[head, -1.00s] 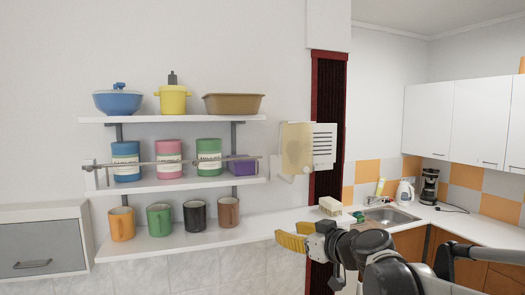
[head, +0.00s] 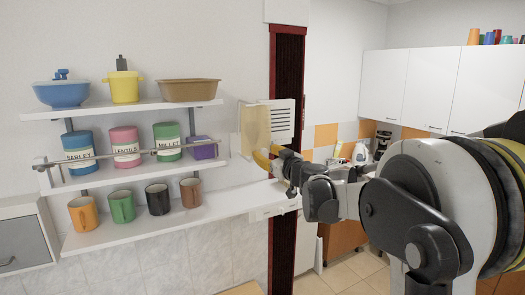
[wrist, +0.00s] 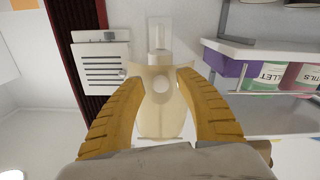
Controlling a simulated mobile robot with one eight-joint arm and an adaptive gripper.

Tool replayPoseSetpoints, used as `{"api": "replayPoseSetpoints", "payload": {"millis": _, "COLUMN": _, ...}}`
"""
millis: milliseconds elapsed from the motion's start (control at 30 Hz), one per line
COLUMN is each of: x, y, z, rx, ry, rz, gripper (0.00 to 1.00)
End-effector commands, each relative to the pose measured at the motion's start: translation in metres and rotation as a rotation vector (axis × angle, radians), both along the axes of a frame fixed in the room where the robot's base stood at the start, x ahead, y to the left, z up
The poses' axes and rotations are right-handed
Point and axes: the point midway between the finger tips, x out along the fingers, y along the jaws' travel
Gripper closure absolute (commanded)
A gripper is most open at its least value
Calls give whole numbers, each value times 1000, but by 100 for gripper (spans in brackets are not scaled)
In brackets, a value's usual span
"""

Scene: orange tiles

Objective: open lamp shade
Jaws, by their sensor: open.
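The lamp shade (head: 256,126) is a pale yellow, see-through panel on the wall, between the shelves and the dark red door frame. In the wrist view the shade (wrist: 158,118) stands straight ahead, with a clear part above it and a round pale spot in its middle. My gripper (wrist: 154,80) is open, its two yellow fingers on either side of the shade's upper part. I cannot tell whether they touch it. In the head view my gripper (head: 267,160) is at the shade's lower right, and part of the fingers is hidden.
A white vented box (head: 281,120) is on the wall right beside the shade; it also shows in the wrist view (wrist: 102,67). Shelves with jars, pots and mugs stand to the left, with a purple box (head: 202,148) and a rail end close by. The dark red frame (head: 286,80) is at the right.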

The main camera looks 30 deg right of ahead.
Motion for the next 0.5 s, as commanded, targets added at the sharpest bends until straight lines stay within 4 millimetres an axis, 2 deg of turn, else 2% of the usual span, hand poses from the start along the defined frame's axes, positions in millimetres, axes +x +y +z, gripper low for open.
{"api": "replayPoseSetpoints", "payload": {"millis": 133, "x": 10, "y": 1, "z": 0, "rx": 0, "ry": 0, "rz": 1, "gripper": 59}}
{"api": "replayPoseSetpoints", "payload": {"millis": 400, "x": 11, "y": 1, "z": 0, "rx": 0, "ry": 0, "rz": 1, "gripper": 59}}
{"api": "replayPoseSetpoints", "payload": {"millis": 467, "x": 11, "y": 1, "z": 0, "rx": 0, "ry": 0, "rz": 1, "gripper": 75}}
{"api": "replayPoseSetpoints", "payload": {"millis": 500, "x": 11, "y": 1, "z": 0, "rx": 0, "ry": 0, "rz": 1, "gripper": 88}}
